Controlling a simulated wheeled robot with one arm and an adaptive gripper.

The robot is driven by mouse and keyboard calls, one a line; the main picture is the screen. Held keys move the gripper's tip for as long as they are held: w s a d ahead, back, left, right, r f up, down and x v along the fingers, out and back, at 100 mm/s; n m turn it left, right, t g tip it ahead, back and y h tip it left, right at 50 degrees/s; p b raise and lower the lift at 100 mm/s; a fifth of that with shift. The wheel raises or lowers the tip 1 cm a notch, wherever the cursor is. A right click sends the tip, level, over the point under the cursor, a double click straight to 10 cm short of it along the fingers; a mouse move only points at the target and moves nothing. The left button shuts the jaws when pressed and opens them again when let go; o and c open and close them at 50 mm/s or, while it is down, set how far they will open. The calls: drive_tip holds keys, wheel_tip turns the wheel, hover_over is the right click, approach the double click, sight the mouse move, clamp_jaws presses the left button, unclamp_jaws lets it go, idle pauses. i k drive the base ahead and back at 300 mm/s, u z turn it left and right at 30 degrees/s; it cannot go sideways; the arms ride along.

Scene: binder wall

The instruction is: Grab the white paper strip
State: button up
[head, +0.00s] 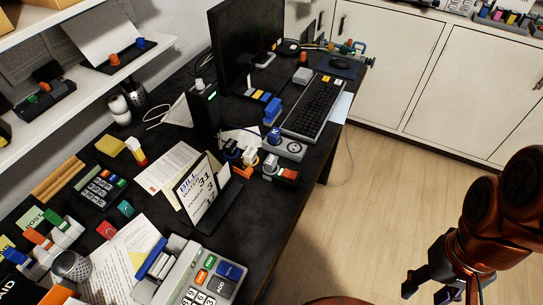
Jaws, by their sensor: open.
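I cannot tell for certain which item is the white paper strip. Several white papers lie on the dark desk: a printed sheet (168,166) left of the bill card, another printed sheet (118,262) at the lower left, a partly hidden paper (240,138) near the middle, and a pale narrow piece (343,107) beside the keyboard at the desk's right edge. My gripper (445,291) is at the lower right, over the floor and apart from the desk. It is open and I see nothing in it. Its lower part is cut off by the frame.
The dark desk (268,212) holds a monitor (243,40), keyboard (313,106), bill card (197,190) and large calculator (205,278). A white shelf (90,85) overhangs its left side. White cabinets (440,70) stand behind. The wooden floor (375,215) between desk and gripper is clear.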

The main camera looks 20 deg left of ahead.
sight(223, 175)
drive_tip(key=i, duration=2.2)
drive_tip(key=u, duration=4.9)
drive_tip(key=k, duration=0.25)
drive_tip(key=u, duration=0.25)
